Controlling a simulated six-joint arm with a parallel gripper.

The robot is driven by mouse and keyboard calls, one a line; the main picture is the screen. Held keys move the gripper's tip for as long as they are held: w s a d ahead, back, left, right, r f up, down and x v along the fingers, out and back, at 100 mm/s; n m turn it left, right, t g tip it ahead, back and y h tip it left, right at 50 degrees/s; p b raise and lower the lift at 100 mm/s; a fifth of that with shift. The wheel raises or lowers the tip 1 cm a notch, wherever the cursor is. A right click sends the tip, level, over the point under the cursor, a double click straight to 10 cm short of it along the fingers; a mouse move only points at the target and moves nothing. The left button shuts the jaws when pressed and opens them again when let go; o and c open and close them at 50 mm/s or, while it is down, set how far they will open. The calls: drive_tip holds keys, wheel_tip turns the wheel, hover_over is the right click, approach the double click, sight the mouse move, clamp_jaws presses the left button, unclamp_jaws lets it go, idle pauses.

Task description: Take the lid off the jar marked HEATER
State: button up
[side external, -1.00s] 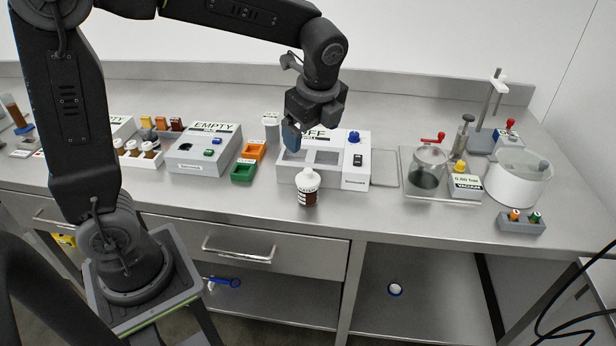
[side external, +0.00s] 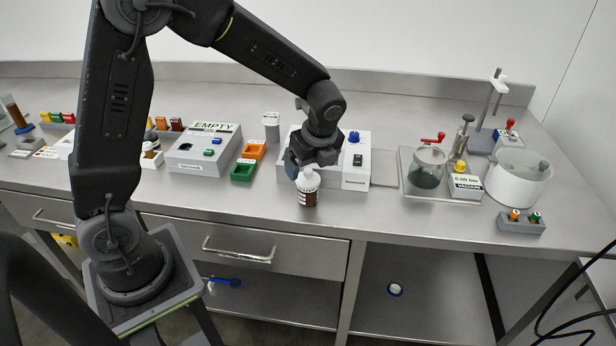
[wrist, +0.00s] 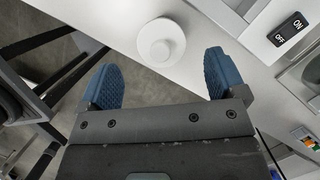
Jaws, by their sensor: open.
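A small jar with a white cap and a brown body (side external: 308,197) stands upright on the steel bench in front of a white box. Its label is too small to read, so I cannot confirm the HEATER mark. In the wrist view its round white lid (wrist: 161,42) shows from above, with a raised knob in the middle. My gripper (side external: 298,168) is low, right at the jar's top in the side view. In the wrist view my gripper (wrist: 163,62) is open, its blue fingers wide apart, with the lid just beyond and between the tips. No contact is visible.
The white box (side external: 357,172) with a blue knob and a switch stands close behind the jar. Orange and green trays (side external: 243,171) lie to its left. A glass vessel with a red handle (side external: 428,170) stands to the right. The bench front edge is near.

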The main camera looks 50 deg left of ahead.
sight(308, 170)
drive_tip(key=shift+x, duration=1.85)
drive_tip(key=shift+a+r, duration=0.1)
drive_tip(key=shift+a, duration=0.05)
drive_tip(key=c, duration=1)
